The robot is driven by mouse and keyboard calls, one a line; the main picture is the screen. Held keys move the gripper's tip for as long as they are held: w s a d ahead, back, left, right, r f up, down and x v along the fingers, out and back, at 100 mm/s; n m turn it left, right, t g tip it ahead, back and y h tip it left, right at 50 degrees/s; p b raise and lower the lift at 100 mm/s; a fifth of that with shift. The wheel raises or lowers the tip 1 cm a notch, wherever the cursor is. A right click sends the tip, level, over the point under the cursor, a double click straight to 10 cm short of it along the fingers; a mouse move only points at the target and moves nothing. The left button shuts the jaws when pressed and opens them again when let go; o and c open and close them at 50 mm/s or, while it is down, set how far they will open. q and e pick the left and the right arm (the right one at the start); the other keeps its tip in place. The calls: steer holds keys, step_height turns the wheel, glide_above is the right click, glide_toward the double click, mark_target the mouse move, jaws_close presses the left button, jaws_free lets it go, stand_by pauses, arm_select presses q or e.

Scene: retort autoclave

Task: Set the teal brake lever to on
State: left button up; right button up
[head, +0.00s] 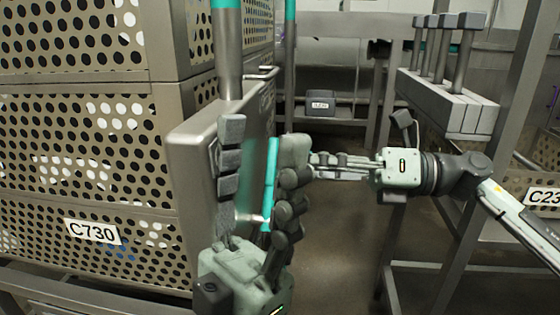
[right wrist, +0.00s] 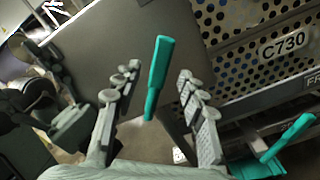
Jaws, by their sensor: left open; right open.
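A teal lever (head: 270,185) stands nearly upright against a grey metal panel (head: 190,150) in the head view. It also shows in the right wrist view (right wrist: 160,75), between the spread fingers of my right gripper (right wrist: 158,100); contact is not clear. In the head view my right gripper (head: 312,165) comes in from the right, its tips partly hidden behind my left gripper's finger. My left gripper (head: 260,165) is open in front of the panel, fingers upward on either side of the lever in the picture. A second teal bar (right wrist: 287,140) shows low at right in the right wrist view.
Perforated crates stand at left, one labelled C730 (head: 93,232). A grey post (head: 228,50) with a teal top rises above the panel. A rack with several upright handles (head: 455,100) stands at right. Floor shows between (head: 350,240).

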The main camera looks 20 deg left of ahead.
mark_target(270, 183)
steer(key=shift+x, duration=2.35)
steer(key=shift+c, duration=0.3)
jaws_close()
